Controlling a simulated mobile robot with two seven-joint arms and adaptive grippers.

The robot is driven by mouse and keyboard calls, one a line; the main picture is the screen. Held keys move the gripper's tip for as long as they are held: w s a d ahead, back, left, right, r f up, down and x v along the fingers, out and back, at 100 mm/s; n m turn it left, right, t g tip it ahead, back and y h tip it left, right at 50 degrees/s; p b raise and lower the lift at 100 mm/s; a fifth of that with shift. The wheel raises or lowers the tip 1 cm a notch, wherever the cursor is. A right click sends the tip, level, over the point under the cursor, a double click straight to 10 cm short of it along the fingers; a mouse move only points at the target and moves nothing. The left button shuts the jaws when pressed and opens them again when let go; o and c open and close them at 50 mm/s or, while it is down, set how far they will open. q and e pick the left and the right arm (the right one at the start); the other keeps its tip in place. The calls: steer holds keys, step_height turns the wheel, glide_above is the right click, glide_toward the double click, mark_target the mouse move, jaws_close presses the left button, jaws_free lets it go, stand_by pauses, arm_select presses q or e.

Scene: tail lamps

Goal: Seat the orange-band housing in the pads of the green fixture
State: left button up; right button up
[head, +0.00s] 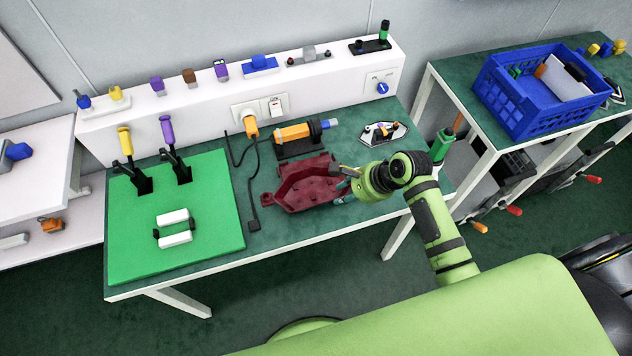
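A dark red, tray-like housing (303,186) lies on the middle of the green-topped workbench, to the right of the fixture. I cannot make out a clear orange band on it. The green fixture (205,190) is a flat bright green board at the bench's left, with two white pads (174,217) near its front. Two upright clamps, one yellow-handled (125,142) and one purple-handled (168,132), stand at its back. The pads are empty. My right gripper (346,181) is at the housing's right end; its fingers are small and partly hidden, so their grip is unclear. My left gripper is not in view.
An orange power tool (295,132) sits in a dark cradle behind the housing. A black cable (251,185) runs between fixture and housing. A small grey tray (384,133) lies behind my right gripper. A blue crate (535,97) stands on the right-hand table.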

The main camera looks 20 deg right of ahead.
steer(key=shift+p+x, duration=0.4)
steer(key=shift+x, duration=3.1)
steer(key=shift+r, duration=0.1)
jaws_close()
